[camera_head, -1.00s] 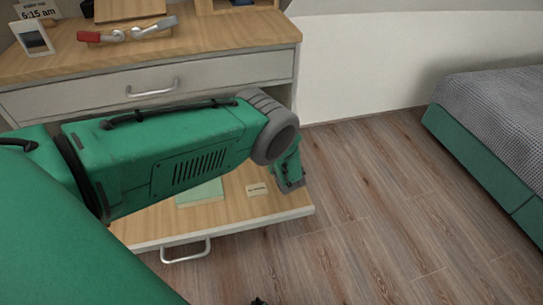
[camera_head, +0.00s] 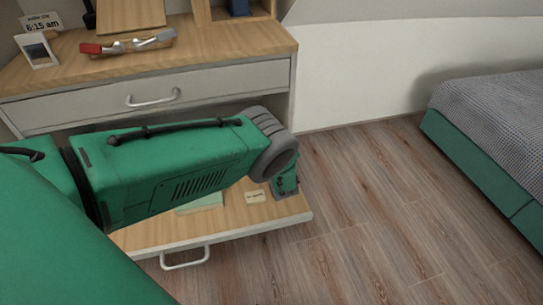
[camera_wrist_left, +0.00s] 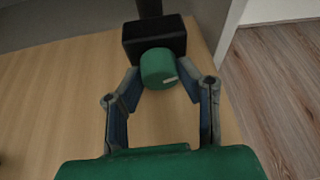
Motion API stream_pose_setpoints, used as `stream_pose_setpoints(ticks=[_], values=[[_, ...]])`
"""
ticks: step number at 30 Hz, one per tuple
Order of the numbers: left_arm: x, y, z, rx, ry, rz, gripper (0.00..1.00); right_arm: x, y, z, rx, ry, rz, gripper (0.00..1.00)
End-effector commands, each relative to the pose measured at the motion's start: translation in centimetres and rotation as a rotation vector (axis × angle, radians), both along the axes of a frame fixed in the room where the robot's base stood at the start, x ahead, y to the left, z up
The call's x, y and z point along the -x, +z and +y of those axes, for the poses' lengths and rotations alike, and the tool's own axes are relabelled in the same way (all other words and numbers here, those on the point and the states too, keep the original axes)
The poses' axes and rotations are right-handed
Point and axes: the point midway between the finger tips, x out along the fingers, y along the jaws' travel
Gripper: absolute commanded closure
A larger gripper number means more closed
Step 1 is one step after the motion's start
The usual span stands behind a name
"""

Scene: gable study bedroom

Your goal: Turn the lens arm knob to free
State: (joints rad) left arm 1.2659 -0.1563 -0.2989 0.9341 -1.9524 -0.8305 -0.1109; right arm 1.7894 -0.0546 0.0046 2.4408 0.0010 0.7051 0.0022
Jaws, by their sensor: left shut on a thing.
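The knob (camera_wrist_left: 158,68) is a green round cylinder with a pale mark on its right side, seen in the left wrist view. It sits at the front of a black block (camera_wrist_left: 153,38) with a dark post rising behind it. My left gripper (camera_wrist_left: 160,77) is shut on the knob, one finger at each side. In the head view my green left arm reaches across the open drawer, and I cannot make out the knob or fingertips there. My right gripper is not in view.
The pulled-out drawer (camera_head: 240,230) holds a small label card (camera_head: 256,196) and a pale green flat item (camera_head: 200,203). Above is a desk top (camera_head: 225,40) with a red and grey item (camera_head: 128,44). A bed (camera_head: 495,130) stands right; the wood floor between is clear.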

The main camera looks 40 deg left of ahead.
Motion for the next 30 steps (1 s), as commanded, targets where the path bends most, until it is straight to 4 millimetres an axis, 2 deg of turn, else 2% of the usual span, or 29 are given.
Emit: stream_pose_setpoints(ticks=[3,14,15,16,17,30], values=[[-0.01,0.21,-0.16,0.038,-0.003,-0.045,0.98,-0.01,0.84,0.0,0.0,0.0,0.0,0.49],[-0.12,0.08,-0.09,0.056,-0.002,-0.066,0.98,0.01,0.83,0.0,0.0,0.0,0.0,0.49],[-0.12,0.08,-0.09,0.056,-0.002,-0.066,0.63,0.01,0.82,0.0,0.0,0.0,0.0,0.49],[-0.13,0.09,-0.09,0.056,-0.002,-0.066,0.52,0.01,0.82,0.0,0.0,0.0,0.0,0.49],[-0.13,0.09,-0.09,0.056,-0.002,-0.066,0.5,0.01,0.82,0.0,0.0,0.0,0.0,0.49],[0.42,0.3,-0.72,0.056,-0.002,-0.063,0.5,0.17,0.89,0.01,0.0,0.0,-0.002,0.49]])
